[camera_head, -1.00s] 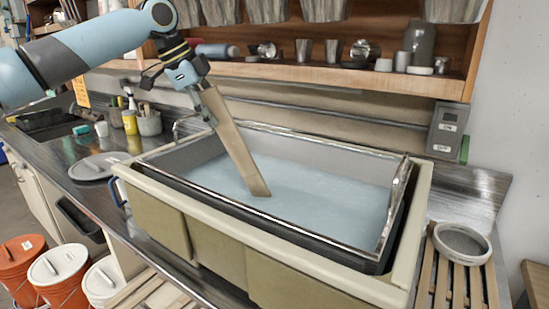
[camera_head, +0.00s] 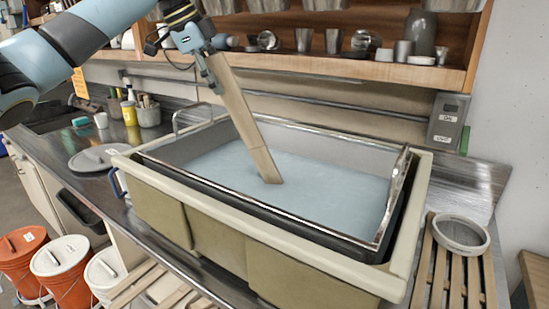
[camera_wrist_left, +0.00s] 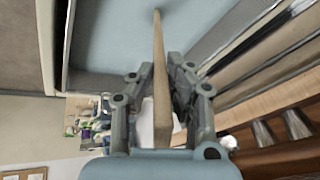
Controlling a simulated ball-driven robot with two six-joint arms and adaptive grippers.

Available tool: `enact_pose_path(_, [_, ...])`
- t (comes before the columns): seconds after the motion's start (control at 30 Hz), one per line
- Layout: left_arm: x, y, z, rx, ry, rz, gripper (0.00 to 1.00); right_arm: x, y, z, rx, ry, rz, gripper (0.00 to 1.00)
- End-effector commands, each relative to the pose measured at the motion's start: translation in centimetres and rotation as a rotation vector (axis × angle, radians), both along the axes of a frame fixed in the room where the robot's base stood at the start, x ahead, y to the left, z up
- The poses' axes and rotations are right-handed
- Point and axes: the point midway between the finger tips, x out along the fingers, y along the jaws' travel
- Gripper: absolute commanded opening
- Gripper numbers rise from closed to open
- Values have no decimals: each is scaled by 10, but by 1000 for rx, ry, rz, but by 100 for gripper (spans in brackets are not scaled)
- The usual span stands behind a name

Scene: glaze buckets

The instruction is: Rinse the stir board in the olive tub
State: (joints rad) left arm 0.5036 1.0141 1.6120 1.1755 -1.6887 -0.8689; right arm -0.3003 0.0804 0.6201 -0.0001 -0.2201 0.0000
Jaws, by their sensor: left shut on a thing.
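The stir board (camera_head: 246,117) is a long, flat, pale wooden board. My left gripper (camera_head: 211,72) is shut on its upper part and holds it tilted, lower end to the right. In the left wrist view the board (camera_wrist_left: 159,70) runs edge-on between the fingers of the gripper (camera_wrist_left: 160,100). The olive tub (camera_head: 222,243) is a big basin with a cream rim and a dark-edged inner liner, filled with pale blue water (camera_head: 325,196). The board's lower end meets the water left of its middle; any part below the surface is hidden. My right gripper is not in view.
A wooden shelf (camera_head: 395,73) with cups and jars runs behind the tub. A sieve (camera_head: 461,232) rests on a slatted rack (camera_head: 452,283) at right. A grey lid (camera_head: 97,158) lies on the counter at left. Lidded buckets (camera_head: 60,256) stand on the floor at lower left.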

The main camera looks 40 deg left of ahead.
Motion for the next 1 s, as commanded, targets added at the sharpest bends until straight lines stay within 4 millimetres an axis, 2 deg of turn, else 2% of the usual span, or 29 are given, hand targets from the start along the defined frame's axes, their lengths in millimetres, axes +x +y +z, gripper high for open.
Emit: enact_pose_path(1.0, [-39,18,105,0,-3,-1,0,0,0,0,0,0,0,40])
